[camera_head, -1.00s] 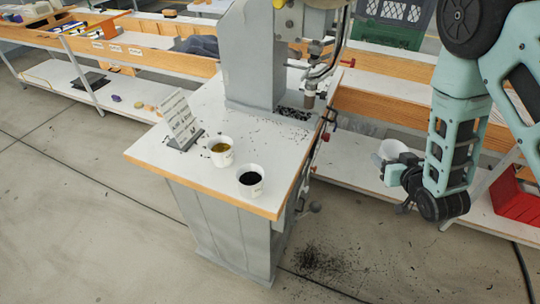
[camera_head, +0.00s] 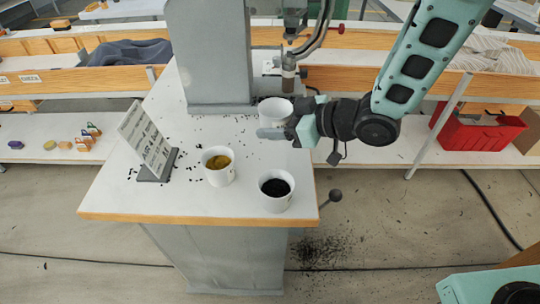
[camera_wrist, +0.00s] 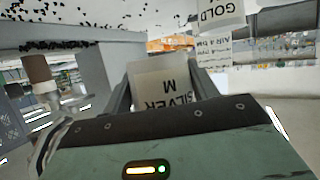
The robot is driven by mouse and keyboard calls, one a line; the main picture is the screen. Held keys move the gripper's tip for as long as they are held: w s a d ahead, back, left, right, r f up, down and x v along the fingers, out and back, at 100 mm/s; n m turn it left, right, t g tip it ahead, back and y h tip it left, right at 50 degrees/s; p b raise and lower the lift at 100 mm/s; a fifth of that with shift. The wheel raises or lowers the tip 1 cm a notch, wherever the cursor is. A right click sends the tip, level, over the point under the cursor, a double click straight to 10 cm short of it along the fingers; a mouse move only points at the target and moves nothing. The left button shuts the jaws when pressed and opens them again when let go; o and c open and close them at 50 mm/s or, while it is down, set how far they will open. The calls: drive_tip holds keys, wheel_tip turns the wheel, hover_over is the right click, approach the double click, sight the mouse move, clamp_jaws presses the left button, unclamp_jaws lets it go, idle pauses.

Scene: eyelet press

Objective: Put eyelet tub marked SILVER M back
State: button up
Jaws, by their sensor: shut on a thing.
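My gripper (camera_head: 288,130) is shut on a white tub (camera_head: 275,112) and holds it over the right part of the press table (camera_head: 115,193). In the wrist view the held tub (camera_wrist: 164,88) shows the label SILVER M, upside down, between the two fingers. A white tub with gold eyelets (camera_head: 218,166) stands on the table. A white tub with black eyelets (camera_head: 276,190) stands near the table's front right corner. In the wrist view a tub marked GOLD (camera_wrist: 215,14) shows at the top.
A grey press column (camera_head: 208,55) rises at the back of the table. A printed sign (camera_head: 146,140) stands at the left. Black eyelets lie scattered on the tabletop and floor. A red bin (camera_head: 477,132) sits on the shelf at the right.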

sight(276, 160)
drive_tip(key=shift+f, duration=4.35)
drive_tip(key=shift+f, duration=0.2)
drive_tip(key=o, duration=1)
drive_tip(key=shift+r, duration=0.15)
